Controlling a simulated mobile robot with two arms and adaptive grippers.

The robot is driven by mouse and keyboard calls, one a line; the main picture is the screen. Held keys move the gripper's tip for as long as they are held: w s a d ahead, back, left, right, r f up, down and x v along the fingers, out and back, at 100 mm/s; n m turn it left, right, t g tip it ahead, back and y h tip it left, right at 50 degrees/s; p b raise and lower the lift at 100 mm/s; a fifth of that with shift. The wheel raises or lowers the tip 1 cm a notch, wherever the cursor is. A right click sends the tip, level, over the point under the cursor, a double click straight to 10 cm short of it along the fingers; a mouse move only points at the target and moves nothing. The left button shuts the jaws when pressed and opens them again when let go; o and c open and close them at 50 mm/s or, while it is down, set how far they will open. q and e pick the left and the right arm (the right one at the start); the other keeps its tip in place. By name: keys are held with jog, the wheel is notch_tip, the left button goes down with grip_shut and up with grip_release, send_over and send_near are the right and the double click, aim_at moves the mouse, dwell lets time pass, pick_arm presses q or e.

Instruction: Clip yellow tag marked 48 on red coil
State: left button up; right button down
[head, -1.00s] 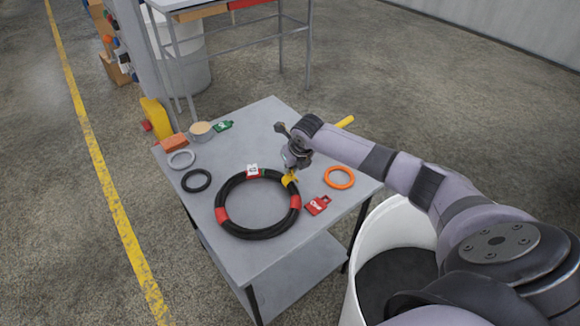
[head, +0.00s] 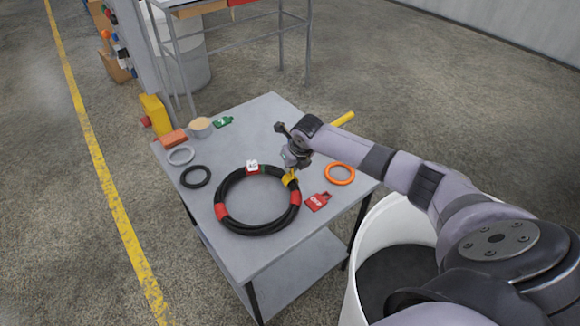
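The coil (head: 223,185) is black with red bands and lies flat on the grey table (head: 258,262). My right gripper (head: 291,170) points down at the coil's upper right edge. A small yellow piece, apparently the yellow tag (head: 290,178), is at its fingertips and overlaps the coil's rim. I cannot read a number on it, nor tell whether it is clipped on. The fingers are too small and hidden to show their opening. A white tag with dark marking (head: 252,167) sits on the coil's far side by a red band. My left gripper is not in view.
A red tag (head: 318,202) and an orange ring (head: 340,173) lie right of the coil. A black ring (head: 196,177), grey ring (head: 181,155), orange block (head: 173,138), round tan-topped container (head: 200,127) and green tag (head: 223,122) lie left. A white bin (head: 361,238) stands beside the table.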

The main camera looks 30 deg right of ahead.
jog(key=shift+f+b, duration=0.4)
jog(key=shift+f, duration=0.3)
dwell(0.3)
jog(key=c, duration=1.7)
grip_release()
jog(key=shift+r, duration=0.2)
jog(key=v, duration=1.1)
jog(key=shift+s+r, duration=0.2)
jog(key=shift+r, duration=0.15)
